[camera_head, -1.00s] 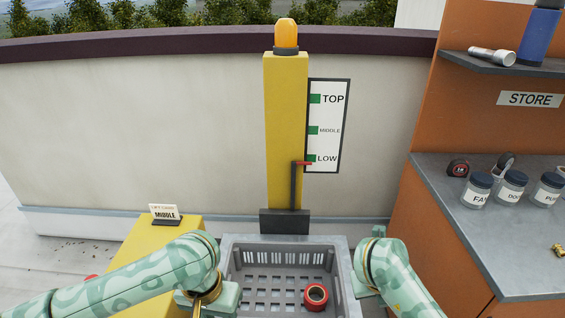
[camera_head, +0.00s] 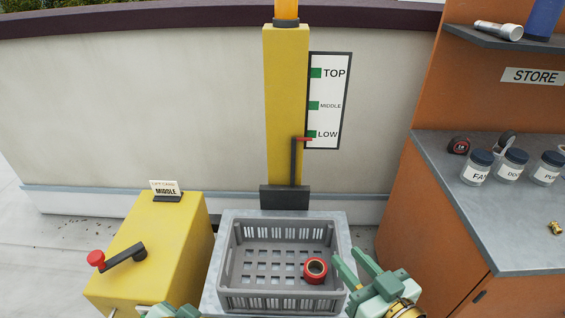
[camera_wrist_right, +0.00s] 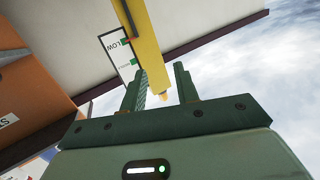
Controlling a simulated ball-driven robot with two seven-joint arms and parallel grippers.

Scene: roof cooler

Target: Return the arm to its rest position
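My right gripper (camera_head: 352,268) is beside the right wall of the grey crate (camera_head: 240,298), empty, its two green fingers apart. In the right wrist view the fingers (camera_wrist_right: 160,88) also stand apart with nothing between them; the yellow post shows beyond. My left gripper (camera_head: 168,312) shows only as a green sliver at the bottom edge; its fingers cannot be made out. The crate sits on a grey platform (camera_head: 212,293). A red tape roll (camera_head: 315,271) lies inside it, at the right.
A yellow post (camera_head: 286,110) stands behind the crate; its red pointer (camera_head: 303,139) is near LOW on the level sign (camera_head: 328,100). A yellow box (camera_head: 165,245) with a red-knobbed crank (camera_head: 120,254) and a MIDDLE card (camera_head: 166,190) is left. An orange store counter (camera_head: 440,190) with jars is right.

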